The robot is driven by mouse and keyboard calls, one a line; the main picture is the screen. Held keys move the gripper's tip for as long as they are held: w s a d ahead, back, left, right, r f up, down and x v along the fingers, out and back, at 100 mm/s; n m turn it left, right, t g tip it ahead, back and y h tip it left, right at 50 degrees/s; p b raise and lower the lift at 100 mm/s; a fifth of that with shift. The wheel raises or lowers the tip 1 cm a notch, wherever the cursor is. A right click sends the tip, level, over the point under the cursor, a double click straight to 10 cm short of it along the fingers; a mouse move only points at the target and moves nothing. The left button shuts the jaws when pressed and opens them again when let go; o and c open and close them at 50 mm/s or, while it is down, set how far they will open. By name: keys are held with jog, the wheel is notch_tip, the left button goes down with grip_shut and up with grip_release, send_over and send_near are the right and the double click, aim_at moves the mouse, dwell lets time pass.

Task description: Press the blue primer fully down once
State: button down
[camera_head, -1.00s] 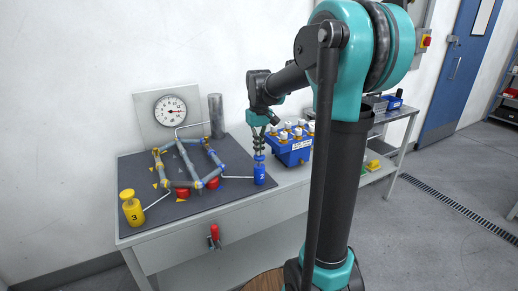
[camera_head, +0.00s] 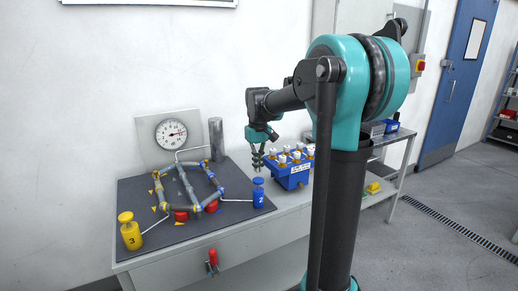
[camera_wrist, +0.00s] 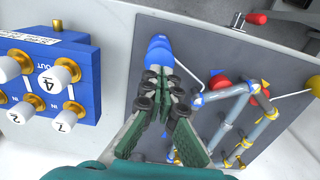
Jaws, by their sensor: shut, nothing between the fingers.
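The blue primer (camera_head: 258,199), marked 2, stands upright at the right edge of the dark mat. Its round blue cap (camera_head: 258,181) stands up above the body. My gripper (camera_head: 257,169) is shut and empty, fingers pointing down, just above the cap with a small gap. In the wrist view, the blue primer (camera_wrist: 160,48) shows just beyond the fingertips of my gripper (camera_wrist: 158,76), which partly hide it.
A blue block with white-capped brass fittings (camera_head: 288,171) stands close to the right. Grey piping with red valves (camera_head: 181,215) lies on the mat (camera_head: 213,224). A yellow primer (camera_head: 130,233), a gauge (camera_head: 171,134) and a grey cylinder (camera_head: 216,140) stand around it.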

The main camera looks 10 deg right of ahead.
aim_at(258, 179)
notch_tip(258, 179, up, 9)
jog(key=shift+f, duration=0.2)
